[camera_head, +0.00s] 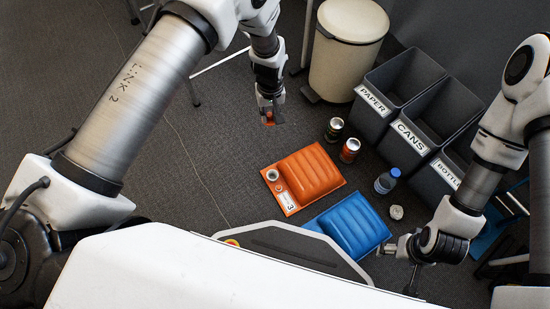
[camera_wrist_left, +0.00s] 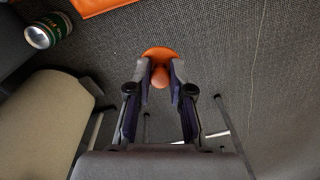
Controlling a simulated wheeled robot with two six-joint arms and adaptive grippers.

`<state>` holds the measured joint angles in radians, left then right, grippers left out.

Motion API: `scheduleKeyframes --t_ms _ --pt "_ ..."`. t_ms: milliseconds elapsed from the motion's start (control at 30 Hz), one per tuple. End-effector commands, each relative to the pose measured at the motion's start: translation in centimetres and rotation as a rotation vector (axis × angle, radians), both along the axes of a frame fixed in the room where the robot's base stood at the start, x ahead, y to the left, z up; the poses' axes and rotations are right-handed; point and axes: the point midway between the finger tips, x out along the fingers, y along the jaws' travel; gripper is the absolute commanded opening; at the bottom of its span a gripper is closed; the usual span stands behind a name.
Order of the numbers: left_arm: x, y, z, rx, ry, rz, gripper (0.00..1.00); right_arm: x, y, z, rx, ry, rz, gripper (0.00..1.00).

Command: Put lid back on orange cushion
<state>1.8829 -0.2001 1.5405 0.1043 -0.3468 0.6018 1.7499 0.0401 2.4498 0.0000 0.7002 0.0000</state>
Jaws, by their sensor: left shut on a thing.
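The orange cushion (camera_head: 308,172) lies on the floor, with a pale round opening (camera_head: 272,174) at its far-left corner and a white label marked 3. My left gripper (camera_head: 269,114) is beyond the cushion, above the floor and apart from it. It is shut on a small orange lid (camera_wrist_left: 158,53), whose knob sits between the fingertips in the left wrist view. The cushion's orange edge (camera_wrist_left: 98,5) shows at the top of that view. My right gripper (camera_head: 390,248) is by the right edge of the blue cushion; its finger opening is too small to tell.
A blue cushion (camera_head: 350,225) lies right of the orange one. Two cans (camera_head: 334,128) (camera_head: 350,150), a blue-capped bottle (camera_head: 387,180) and a pale can (camera_head: 396,212) stand nearby. Labelled bins (camera_head: 408,132) and a cream pedal bin (camera_head: 345,55) stand behind. Floor left of the orange cushion is clear.

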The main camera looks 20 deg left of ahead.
Motion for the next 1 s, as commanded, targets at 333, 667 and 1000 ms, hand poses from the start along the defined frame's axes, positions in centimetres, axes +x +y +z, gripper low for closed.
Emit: scheduleKeyframes --t_ms 333,667,1000 --pt "-8.0 -3.2 -13.1 -0.016 -0.001 0.417 0.00 0.0 0.0 -0.6 0.000 0.000 0.000 0.78" --pt "-8.7 -3.5 -15.6 -0.020 -0.003 0.460 0.00 0.0 0.0 -2.2 0.000 0.000 0.000 0.78" --pt "-8.6 -3.5 -19.6 -0.020 -0.003 0.458 0.00 0.0 0.0 -6.1 0.000 -0.001 -0.002 0.78"
